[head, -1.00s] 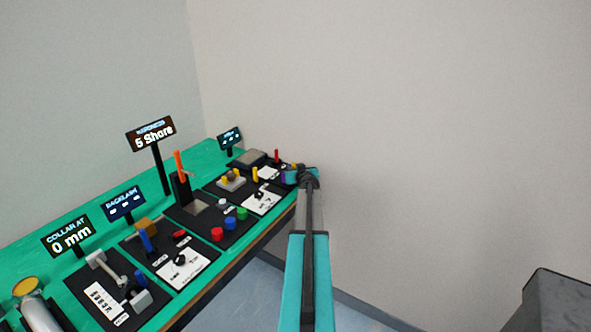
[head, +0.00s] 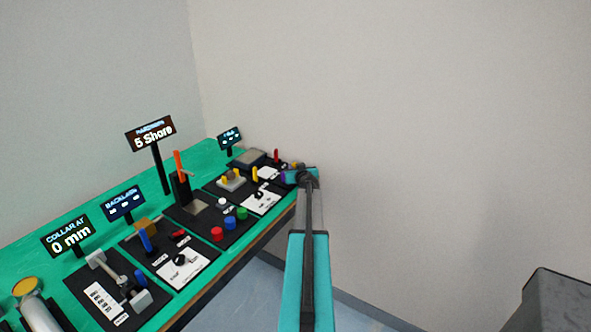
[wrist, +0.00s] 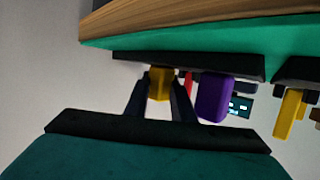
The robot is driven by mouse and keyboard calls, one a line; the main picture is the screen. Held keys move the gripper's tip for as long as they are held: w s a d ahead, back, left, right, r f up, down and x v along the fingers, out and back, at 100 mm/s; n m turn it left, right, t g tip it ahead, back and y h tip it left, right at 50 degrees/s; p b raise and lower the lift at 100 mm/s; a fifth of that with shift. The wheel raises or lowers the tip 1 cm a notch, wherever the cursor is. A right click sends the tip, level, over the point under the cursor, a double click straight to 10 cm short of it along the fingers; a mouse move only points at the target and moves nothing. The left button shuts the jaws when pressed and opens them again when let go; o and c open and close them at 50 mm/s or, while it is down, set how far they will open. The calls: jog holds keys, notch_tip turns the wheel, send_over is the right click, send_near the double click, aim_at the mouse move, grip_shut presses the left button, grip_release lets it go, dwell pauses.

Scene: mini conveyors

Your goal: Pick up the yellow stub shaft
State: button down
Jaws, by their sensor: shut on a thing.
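The yellow stub shaft (wrist: 160,84) is between the two dark fingers of my gripper (wrist: 159,100) in the wrist view, next to a black station plate (wrist: 190,65). The fingers touch its sides. I cannot tell whether it is clear of the plate. In the head view my gripper is at the far right end of the green bench, mostly hidden by my own wrist, and a small yellow spot (head: 294,166) shows beside it.
A purple block (wrist: 215,97) stands close beside the gripper, with a red pin (wrist: 188,82) behind. Another yellow piece (wrist: 290,108) is farther right. The green bench (head: 90,222) carries several stations and display signs. A bare wall lies beyond.

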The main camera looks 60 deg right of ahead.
jog(key=shift+r, duration=0.1)
jog(key=shift+r, duration=0.8)
jog(key=shift+r+b, duration=0.4)
jog(key=shift+r, duration=0.55)
jog(key=s+a+r+b, duration=0.1)
jog(key=s+a+b, duration=0.4)
jog(key=s+a, duration=0.4)
jog(key=shift+s+a+r, duration=0.15)
jog(key=shift+s+a, duration=0.2)
jog(key=shift+s, duration=1.55)
